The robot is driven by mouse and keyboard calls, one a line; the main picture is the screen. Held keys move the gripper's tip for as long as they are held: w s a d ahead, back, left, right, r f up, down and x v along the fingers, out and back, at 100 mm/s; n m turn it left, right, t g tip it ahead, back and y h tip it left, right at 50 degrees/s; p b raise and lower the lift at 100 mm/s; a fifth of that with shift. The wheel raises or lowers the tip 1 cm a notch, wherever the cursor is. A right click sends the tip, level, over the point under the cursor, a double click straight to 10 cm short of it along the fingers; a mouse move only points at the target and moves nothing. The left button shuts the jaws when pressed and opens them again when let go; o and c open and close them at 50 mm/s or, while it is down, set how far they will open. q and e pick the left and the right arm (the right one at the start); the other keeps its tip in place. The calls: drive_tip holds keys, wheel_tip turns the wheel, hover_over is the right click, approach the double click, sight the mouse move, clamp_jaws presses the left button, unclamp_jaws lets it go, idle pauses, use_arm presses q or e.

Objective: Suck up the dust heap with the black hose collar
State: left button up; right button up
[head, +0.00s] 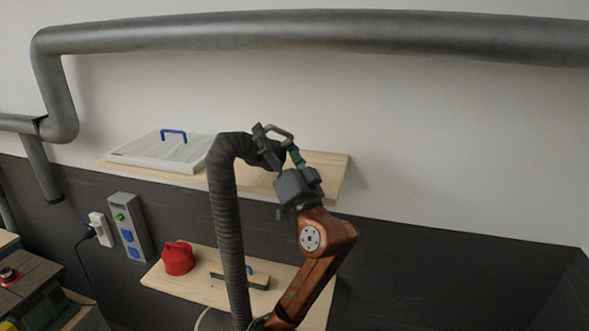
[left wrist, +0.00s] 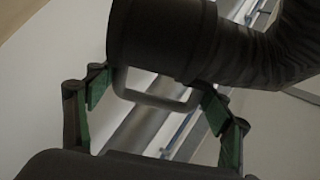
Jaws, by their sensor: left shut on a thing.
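The black ribbed hose (head: 228,215) rises from below and bends over at the top to the right, above the upper shelf. It also shows in the left wrist view (left wrist: 275,45). The black hose collar (left wrist: 160,35) has a grey loop handle (left wrist: 155,92). My left gripper (head: 283,152) is shut on the collar by this handle, with its green fingers on both sides of it in the left wrist view (left wrist: 158,100). In the head view the hose end and gripper cover part of the upper shelf. I cannot make out the dust heap. My right gripper is not in view.
The upper wooden shelf (head: 325,172) bears a pale lidded box (head: 160,152) with a blue handle. The lower shelf (head: 205,285) bears a red canister (head: 178,258) and a brush (head: 258,279). A grey pipe (head: 300,32) runs along the wall. A socket box (head: 130,228) is at left.

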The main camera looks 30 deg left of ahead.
use_arm(q)
drive_tip(key=shift+r+p, duration=2.1)
drive_tip(key=shift+r, duration=2.95)
